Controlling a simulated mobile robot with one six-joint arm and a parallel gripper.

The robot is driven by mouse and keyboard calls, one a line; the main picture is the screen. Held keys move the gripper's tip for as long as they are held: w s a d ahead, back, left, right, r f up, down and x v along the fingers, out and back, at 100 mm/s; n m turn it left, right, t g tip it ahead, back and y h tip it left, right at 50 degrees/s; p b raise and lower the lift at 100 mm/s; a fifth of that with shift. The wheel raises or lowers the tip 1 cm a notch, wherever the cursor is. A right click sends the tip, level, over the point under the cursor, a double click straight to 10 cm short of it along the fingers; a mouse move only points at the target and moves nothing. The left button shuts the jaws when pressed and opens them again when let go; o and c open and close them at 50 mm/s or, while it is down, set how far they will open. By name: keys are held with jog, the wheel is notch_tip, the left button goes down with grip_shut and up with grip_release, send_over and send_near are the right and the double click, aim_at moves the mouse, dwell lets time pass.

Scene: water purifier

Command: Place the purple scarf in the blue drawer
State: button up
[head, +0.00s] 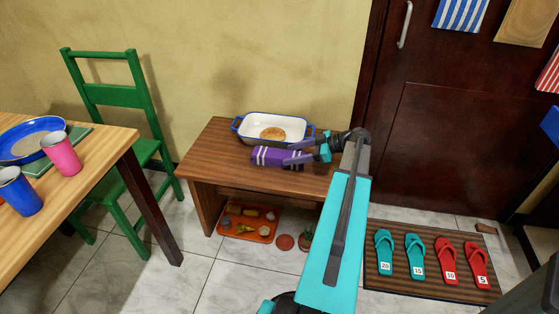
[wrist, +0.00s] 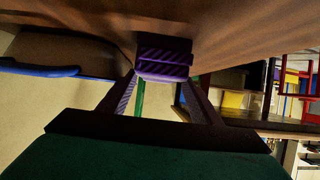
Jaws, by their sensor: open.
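The purple scarf (head: 275,157), folded with white stripes, lies on the small wooden bench (head: 210,150) in front of a white baking dish. In the wrist view the scarf (wrist: 163,58) shows at the top centre, at the fingertips. My gripper (head: 290,154) reaches in from the right at the scarf's right end. Its two fingers are apart, one to each side of the scarf in the wrist view (wrist: 162,78). I cannot tell whether they touch it. No drawer that I can recognise as the blue drawer is in view.
The blue-rimmed baking dish (head: 273,128) holds a round brown food item, close behind the scarf. An orange tray (head: 250,226) sits under the bench. A green chair (head: 115,95) and a table (head: 90,170) with cups stand left. Sandals lie on a mat (head: 430,283) at right.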

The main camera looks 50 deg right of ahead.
aim_at(280, 157)
jog(key=shift+w+a+f, duration=0.2)
jog(key=shift+w+a, duration=0.05)
jog(key=shift+w, duration=0.15)
jog(key=shift+b+x, duration=0.8)
jog(key=shift+x, duration=1.85)
jog(key=shift+d+f, duration=0.1)
jog(key=shift+c, duration=0.2)
jog(key=c, duration=0.9)
